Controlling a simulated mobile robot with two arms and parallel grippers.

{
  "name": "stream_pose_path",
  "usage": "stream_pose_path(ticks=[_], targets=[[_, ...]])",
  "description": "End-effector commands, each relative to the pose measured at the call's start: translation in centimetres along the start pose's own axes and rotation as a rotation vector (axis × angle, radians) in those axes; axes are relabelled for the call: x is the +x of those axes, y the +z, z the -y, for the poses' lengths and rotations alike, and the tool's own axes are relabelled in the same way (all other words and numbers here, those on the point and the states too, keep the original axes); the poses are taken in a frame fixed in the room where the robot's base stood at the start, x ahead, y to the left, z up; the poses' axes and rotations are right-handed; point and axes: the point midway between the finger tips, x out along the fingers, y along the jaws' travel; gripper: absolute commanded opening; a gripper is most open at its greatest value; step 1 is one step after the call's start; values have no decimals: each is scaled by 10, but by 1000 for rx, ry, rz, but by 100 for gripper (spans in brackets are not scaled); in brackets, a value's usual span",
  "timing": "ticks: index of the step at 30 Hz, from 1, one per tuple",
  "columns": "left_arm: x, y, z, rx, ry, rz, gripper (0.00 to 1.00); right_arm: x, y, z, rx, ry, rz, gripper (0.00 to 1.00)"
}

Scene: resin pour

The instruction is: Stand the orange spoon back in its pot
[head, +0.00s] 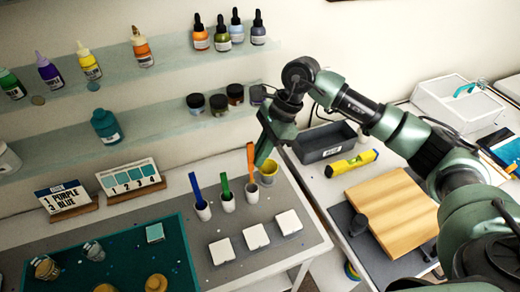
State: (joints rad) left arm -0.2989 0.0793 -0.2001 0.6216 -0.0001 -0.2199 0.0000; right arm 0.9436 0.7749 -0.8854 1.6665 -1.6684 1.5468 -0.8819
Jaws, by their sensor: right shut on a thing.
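The orange spoon (250,157) is upright, its lower end at the mouth of the right-hand white pot (252,194). I cannot tell how deep it sits in the pot. My right gripper (262,157) points down from the right, beside the spoon, and is shut on it; the contact is partly hidden by the fingers. To the left, a green spoon (225,184) stands in the middle pot (228,203) and a blue spoon (196,188) stands in the left pot (203,211). My left gripper is not in view.
A yellow cup (269,173) stands close behind the right pot, near my right gripper. White square blocks (255,237) lie in front of the pots. A teal tray (180,260) is at front left. Shelves of bottles (140,48) line the wall.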

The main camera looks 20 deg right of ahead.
Motion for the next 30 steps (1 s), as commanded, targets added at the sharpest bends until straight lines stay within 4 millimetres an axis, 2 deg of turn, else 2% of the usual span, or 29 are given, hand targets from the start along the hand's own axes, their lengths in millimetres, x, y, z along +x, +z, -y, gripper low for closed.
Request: stream_pose_path(ticks=[3, 18, 30], targets=[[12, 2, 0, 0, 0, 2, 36, 13, -6, 0, 0, 0, 1, 0], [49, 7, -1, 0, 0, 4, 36, 48, -21, 0, 0, 0, 0, 0], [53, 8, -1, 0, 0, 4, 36, 52, -23, 0, 0, 0, 0, 0]])
